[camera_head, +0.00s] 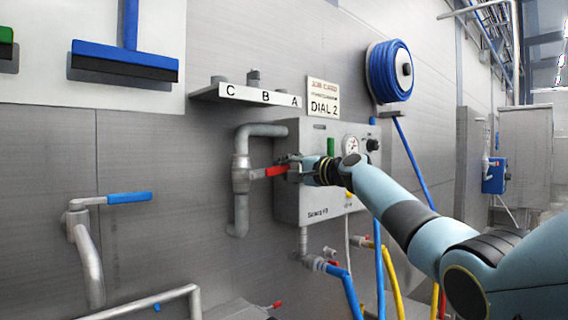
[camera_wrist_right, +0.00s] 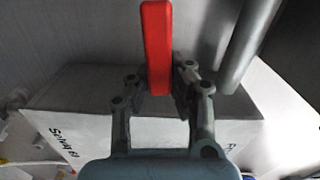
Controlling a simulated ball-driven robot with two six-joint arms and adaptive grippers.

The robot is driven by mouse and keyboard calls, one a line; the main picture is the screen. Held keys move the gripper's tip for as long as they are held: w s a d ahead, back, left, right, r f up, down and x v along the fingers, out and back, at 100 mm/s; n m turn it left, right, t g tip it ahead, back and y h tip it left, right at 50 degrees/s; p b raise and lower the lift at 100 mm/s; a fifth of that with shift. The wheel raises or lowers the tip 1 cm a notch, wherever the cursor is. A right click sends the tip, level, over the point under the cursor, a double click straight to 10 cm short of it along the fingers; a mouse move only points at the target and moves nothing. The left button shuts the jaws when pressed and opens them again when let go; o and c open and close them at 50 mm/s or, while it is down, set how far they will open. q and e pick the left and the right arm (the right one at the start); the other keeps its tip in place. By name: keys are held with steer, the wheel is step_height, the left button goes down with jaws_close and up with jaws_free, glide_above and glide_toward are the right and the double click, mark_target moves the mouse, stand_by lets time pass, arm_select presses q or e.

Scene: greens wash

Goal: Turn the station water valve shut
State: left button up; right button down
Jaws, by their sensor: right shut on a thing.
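In the right wrist view the red handle (camera_wrist_right: 157,45) stands between the two fingers of the gripper (camera_wrist_right: 158,88). The fingertips are partly hidden behind the handle. My left gripper is not in either view.
The grey box (camera_head: 315,207) with a gauge (camera_head: 351,143) is close beside my right gripper. A blue-handled valve (camera_head: 129,198) is at left. A shelf (camera_head: 245,95) marked C, B, A and a blue hose reel (camera_head: 390,70) are above. Hoses hang below the box.

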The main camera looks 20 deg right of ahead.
steer(key=shift+f+m, duration=0.7)
steer(key=c, duration=1.2)
jaws_free()
steer(key=shift+d, duration=0.15)
steer(key=shift+o, duration=0.2)
steer(key=v, duration=1.2)
